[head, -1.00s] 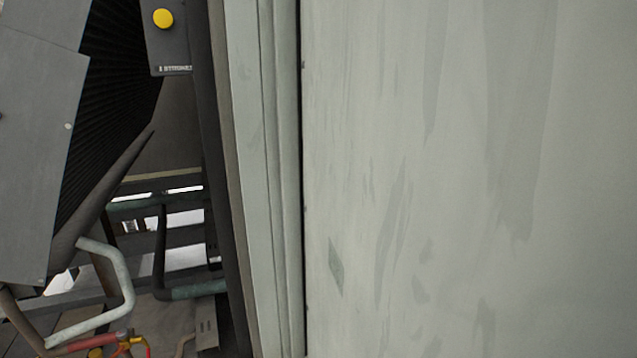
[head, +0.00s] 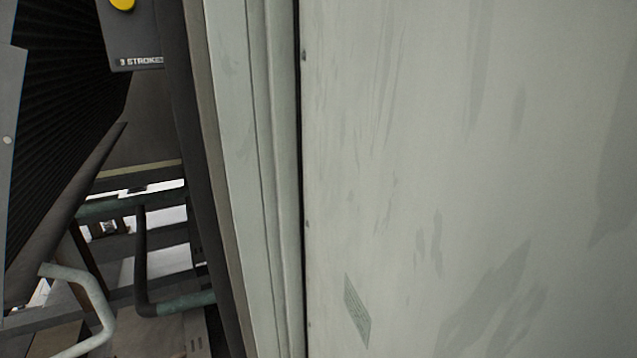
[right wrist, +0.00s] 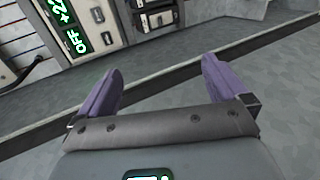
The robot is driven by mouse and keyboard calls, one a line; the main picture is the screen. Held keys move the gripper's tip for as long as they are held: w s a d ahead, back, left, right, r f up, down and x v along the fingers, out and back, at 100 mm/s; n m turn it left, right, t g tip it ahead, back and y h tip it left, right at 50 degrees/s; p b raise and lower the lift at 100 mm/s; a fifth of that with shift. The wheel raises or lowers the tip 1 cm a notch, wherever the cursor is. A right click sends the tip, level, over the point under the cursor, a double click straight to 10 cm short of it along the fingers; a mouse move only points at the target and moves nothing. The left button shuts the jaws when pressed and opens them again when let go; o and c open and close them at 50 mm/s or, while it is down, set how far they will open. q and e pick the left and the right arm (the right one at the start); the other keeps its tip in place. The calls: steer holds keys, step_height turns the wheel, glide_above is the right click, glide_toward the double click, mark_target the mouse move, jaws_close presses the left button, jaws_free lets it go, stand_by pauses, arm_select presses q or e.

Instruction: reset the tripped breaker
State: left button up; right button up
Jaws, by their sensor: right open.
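In the right wrist view my right gripper (right wrist: 161,66) has two purple fingers spread wide with nothing between them. Beyond its left finger is a panel with lit green displays, one reading OFF (right wrist: 76,42). Black and white modules (right wrist: 158,16) sit at the top middle; they look like breakers, but I cannot tell their lever positions or which one is tripped. The fingers appear apart from the panel. Neither gripper shows in the head view, so my left gripper is unseen.
A large pale weathered metal panel (head: 470,150) fills the head view's right side. At left are a dark box with a yellow button (head: 122,4), a black finned unit (head: 70,90) and pipes (head: 85,300). A grey ledge (right wrist: 240,45) crosses the right wrist view.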

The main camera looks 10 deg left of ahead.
steer(key=p+x, duration=0.1)
steer(key=x, duration=0.2)
stand_by(0.4)
